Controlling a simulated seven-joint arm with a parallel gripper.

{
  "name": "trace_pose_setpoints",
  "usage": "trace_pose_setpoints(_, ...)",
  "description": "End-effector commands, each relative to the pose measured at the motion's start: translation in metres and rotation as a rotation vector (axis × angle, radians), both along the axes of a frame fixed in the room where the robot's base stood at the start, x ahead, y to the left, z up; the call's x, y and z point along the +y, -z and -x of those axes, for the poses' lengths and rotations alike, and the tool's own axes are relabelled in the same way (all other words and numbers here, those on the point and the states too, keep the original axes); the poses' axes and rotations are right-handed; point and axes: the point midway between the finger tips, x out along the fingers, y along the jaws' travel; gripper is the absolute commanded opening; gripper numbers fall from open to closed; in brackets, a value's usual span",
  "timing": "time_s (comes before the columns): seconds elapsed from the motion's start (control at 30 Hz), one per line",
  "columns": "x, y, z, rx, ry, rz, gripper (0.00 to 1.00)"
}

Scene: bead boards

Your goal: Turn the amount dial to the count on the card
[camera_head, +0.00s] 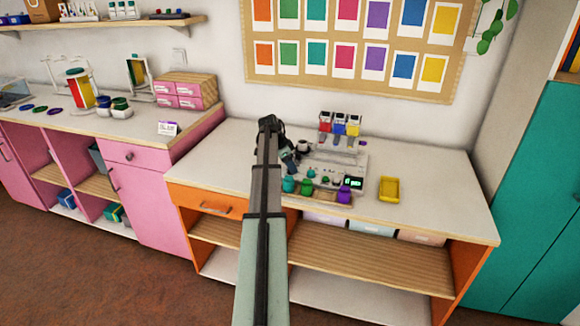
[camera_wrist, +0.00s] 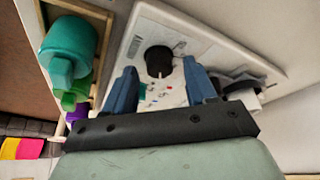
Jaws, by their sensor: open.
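A black dial knob (camera_wrist: 158,61) with a pale pointer line stands on a white panel (camera_wrist: 190,30) in the wrist view. Small coloured marks show on the panel beside it. My gripper (camera_wrist: 160,80) is open, its two blue fingers on either side of the dial's near edge; I cannot tell whether they touch it. In the head view my gripper (camera_head: 288,160) is at the left end of the white machine (camera_head: 345,160), and my arm hides the dial. A small dark display (camera_head: 354,183) with green digits sits on the machine. I cannot identify the count card.
Teal, green and purple pieces (camera_head: 344,193) stand in a wooden tray along the machine's front. Red, blue and yellow containers (camera_head: 339,125) stand at its back. A yellow tray (camera_head: 389,189) lies to the right. The tabletop's right side is clear.

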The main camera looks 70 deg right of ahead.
Motion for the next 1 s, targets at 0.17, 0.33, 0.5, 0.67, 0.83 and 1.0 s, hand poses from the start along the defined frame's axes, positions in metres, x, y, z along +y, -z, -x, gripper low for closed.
trace_pose_setpoints(0.17,-0.0015,0.0062,0.0018,-0.001,0.0,0.001,0.56)
trace_pose_setpoints(0.33,-0.0016,0.0065,0.0019,-0.001,0.0,0.001,0.56)
trace_pose_setpoints(0.5,-0.0016,0.0063,0.0019,0.0,0.0,0.0,0.48)
trace_pose_setpoints(0.67,-0.0015,0.0063,0.002,0.0,0.0,0.0,0.32)
trace_pose_setpoints(0.83,-0.0015,0.0062,0.002,0.0,0.0,0.0,0.16)
trace_pose_setpoints(1.0,-0.0016,0.0061,0.0019,0.0,0.0,0.0,0.01)
